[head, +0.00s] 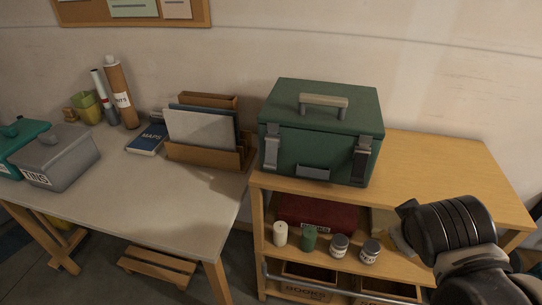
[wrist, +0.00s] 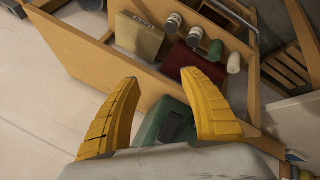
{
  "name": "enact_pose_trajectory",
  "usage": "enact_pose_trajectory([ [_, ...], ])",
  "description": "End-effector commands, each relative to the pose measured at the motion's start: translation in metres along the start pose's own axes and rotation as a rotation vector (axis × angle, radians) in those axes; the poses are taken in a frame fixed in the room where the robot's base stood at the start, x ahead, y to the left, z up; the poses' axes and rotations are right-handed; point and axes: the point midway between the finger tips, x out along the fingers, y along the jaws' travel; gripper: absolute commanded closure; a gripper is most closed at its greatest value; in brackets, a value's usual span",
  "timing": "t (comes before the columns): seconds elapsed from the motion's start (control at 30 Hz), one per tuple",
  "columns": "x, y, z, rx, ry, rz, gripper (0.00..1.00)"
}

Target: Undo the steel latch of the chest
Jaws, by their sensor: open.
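The green chest (head: 322,128) stands shut on top of the wooden shelf unit, with a grey handle on its lid. Its front carries a grey steel latch on the left (head: 271,149), a similar one on the right (head: 360,159) and a grey plate low in the middle (head: 314,171). My gripper (wrist: 160,80) shows two yellow fingers, spread wide with nothing between the tips. In the wrist view, part of the green chest (wrist: 150,125) shows between the fingers, mostly hidden by my gripper.
The shelf unit (head: 455,178) has bare top right of the chest. Below are a red box (head: 345,219), a candle (head: 280,233), a green can (head: 308,239) and two jars. The grey table (head: 185,203) at left holds a file rack (head: 185,152) and a grey tin (head: 68,163).

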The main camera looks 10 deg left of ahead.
Motion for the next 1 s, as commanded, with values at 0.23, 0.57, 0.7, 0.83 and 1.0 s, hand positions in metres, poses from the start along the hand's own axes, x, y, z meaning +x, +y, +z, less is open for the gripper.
enact_pose_trajectory([
  [0.23, 0.038, -0.033, -0.099, -0.913, 0.002, 0.264, 0.48],
  [0.57, 0.023, -0.155, -0.212, -1.892, -0.102, 0.82, 0.48],
  [0.7, 0.004, -0.2, -0.228, -2.097, -0.179, 1.024, 0.48],
  [0.83, -0.006, -0.22, -0.233, -2.176, -0.225, 1.121, 0.48],
  [1.0, 0.0, -0.215, -0.243, -2.191, -0.241, 1.14, 0.48],
])
